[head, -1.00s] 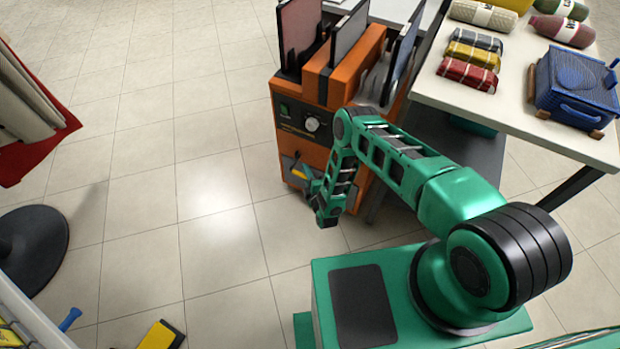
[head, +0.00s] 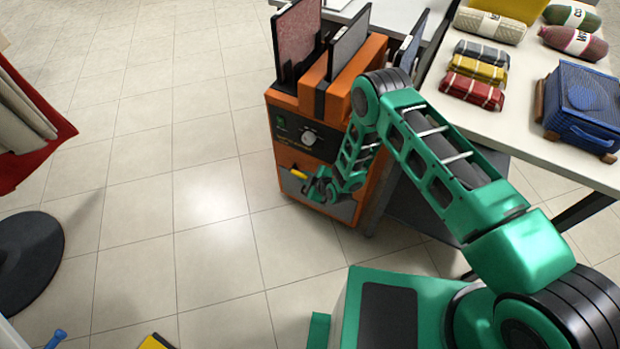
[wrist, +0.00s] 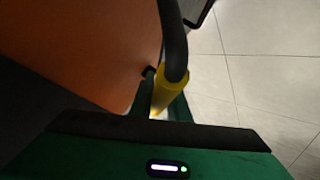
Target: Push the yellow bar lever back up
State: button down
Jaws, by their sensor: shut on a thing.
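The yellow bar lever (head: 299,174) is on the lower front of the orange machine (head: 345,165), on a grey panel. In the wrist view the yellow grip (wrist: 171,92) joins a dark curved bar (wrist: 173,40). My gripper (head: 308,182) is low in front of the machine, at the lever. In the wrist view my gripper's green fingers (wrist: 165,98) are on both sides of the yellow grip, shut on it. Part of the grip is hidden behind the fingers and the dark gripper edge.
A white table (head: 520,135) with rolled and folded cloths and a blue box (head: 583,105) stands at the right. A round black stand base (head: 25,262) is at the left. Tiled floor (head: 150,200) in front of the machine is clear.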

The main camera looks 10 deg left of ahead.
jog(key=shift+w+d+r+g, duration=0.25)
jog(key=shift+w+r+g, duration=0.15)
jog(key=shift+w, duration=0.25)
jog(key=c, duration=1.7)
grip_release()
jog(key=shift+s, duration=0.1)
jog(key=v, duration=1)
jog(key=shift+s+d+r, duration=0.15)
jog(key=shift+r, duration=0.05)
jog(key=shift+c, duration=0.2)
